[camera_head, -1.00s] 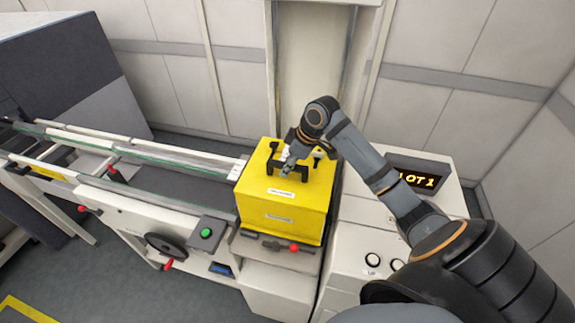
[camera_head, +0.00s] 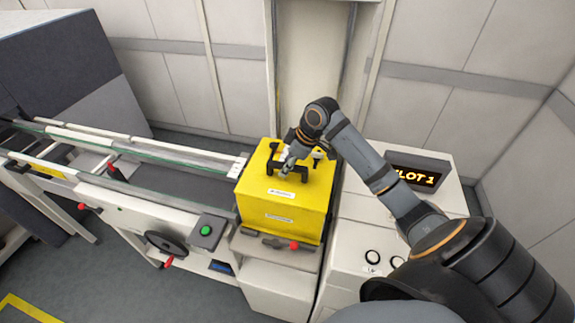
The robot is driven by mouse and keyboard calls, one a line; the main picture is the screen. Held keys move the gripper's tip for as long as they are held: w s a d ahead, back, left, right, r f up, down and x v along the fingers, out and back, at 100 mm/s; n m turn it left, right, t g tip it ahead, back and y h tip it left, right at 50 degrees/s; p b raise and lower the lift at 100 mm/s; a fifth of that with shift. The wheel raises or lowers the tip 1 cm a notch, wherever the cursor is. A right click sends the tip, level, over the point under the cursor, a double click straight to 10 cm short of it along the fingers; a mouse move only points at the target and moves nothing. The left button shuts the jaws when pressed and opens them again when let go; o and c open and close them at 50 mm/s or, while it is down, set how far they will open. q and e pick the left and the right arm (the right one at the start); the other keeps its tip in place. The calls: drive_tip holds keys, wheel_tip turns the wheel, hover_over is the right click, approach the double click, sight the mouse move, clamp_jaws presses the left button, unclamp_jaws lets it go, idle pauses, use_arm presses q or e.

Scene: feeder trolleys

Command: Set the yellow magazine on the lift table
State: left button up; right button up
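The yellow magazine (camera_head: 285,206) is a box with white labels and a black handle on top. It sits upright on the pale lift table (camera_head: 272,250), at the right end of the conveyor. My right gripper (camera_head: 287,166) is at the handle on the magazine's top. The fingers are small and partly covered by the wrist, so I cannot tell whether they are closed on the handle. My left gripper is not in view.
The conveyor (camera_head: 170,176) with rails runs left from the magazine. A cabinet with a lit display (camera_head: 416,176) stands on the right. Walls close off the back.

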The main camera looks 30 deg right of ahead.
drive_tip(key=shift+o, duration=1.4)
drive_tip(key=shift+s, duration=0.15)
drive_tip(key=shift+f, duration=0.15)
drive_tip(key=v, duration=1.1)
drive_tip(key=shift+s+r, duration=0.15)
drive_tip(key=shift+r, duration=0.5)
